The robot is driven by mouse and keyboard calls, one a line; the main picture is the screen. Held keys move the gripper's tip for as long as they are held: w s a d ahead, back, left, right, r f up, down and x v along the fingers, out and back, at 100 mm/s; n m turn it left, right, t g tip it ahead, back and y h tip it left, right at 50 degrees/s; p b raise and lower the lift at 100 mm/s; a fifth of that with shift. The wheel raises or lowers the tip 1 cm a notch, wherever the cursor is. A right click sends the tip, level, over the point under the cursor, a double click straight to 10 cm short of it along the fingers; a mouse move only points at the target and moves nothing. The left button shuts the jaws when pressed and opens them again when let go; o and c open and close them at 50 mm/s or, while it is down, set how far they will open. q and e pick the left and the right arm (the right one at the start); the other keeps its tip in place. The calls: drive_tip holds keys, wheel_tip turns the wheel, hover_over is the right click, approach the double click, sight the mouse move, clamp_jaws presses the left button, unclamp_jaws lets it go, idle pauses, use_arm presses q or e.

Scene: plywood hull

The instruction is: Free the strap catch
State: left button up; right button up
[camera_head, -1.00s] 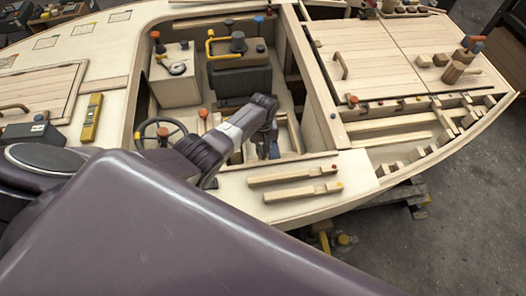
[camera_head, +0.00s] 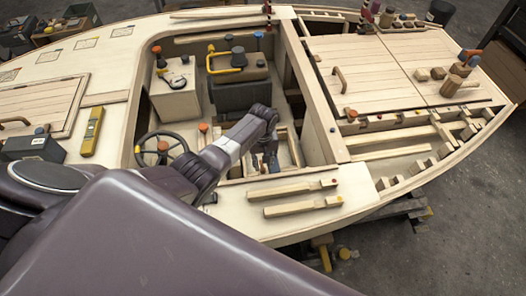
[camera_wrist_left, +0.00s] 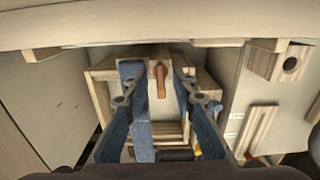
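In the left wrist view, an orange-brown toggle (camera_wrist_left: 161,80), which looks like the catch, stands on a pale wooden block. A blue strap (camera_wrist_left: 140,115) runs down just left of it. My left gripper (camera_wrist_left: 155,72) is open, with one finger on each side of the toggle; I see no clear contact with it. The left finger overlaps the strap's edge, so I cannot tell whether they touch. In the head view, my left gripper (camera_head: 266,165) reaches down into the cockpit opening, and the catch is too small to make out there. My right gripper is not in view.
The cockpit holds a steering wheel (camera_head: 162,148), a yellow handle (camera_head: 226,63) and a dark seat (camera_head: 232,95). Two wooden bars (camera_head: 300,204) lie on the near deck. In the wrist view, a pale edge (camera_wrist_left: 150,27) crosses the top and panels close in both sides.

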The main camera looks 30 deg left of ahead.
sight(263, 167)
use_arm(q)
wheel_tip(263, 167, up, 10)
drive_tip(key=shift+r, duration=0.2)
idle(0.7)
